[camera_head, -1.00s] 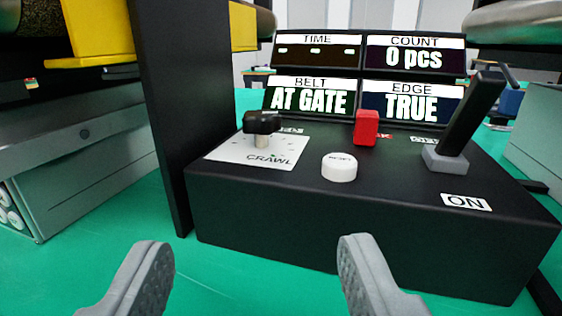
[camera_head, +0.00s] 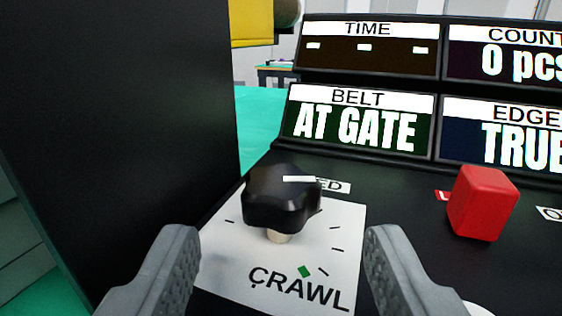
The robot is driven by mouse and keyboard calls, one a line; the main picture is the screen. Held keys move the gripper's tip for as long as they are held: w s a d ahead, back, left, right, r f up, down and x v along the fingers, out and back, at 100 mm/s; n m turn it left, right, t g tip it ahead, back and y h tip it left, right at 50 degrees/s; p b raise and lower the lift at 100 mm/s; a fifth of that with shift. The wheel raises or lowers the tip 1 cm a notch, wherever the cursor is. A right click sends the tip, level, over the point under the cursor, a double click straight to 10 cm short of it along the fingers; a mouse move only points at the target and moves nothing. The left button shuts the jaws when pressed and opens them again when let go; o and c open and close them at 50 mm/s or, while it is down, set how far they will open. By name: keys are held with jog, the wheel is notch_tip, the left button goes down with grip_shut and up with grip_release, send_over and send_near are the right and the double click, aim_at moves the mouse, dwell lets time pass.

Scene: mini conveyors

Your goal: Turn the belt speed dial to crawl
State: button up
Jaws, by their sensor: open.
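The belt speed dial (camera_head: 280,205) is a black knob on a short pale stem, with a white pointer line on its top. It stands on a white plate (camera_head: 335,238) with tick marks, a green mark and the word CRAWL at the near edge. The white line points to the right, away from the CRAWL lettering. My gripper (camera_head: 285,250) is open, with one grey finger on each side of the plate. The fingers are on the near side of the dial and apart from it, with nothing between the tips touching it.
A dark upright panel (camera_head: 120,130) stands close on the left. A red block-shaped switch (camera_head: 482,203) is to the right of the plate. Behind, the BELT display (camera_head: 357,125) reads AT GATE, and the EDGE display (camera_head: 510,140) reads TRUE. A white button (camera_head: 478,310) shows at the bottom edge.

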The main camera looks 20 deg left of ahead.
aim_at(279, 216)
jog(key=shift+x, duration=1.85)
jog(key=c, duration=1)
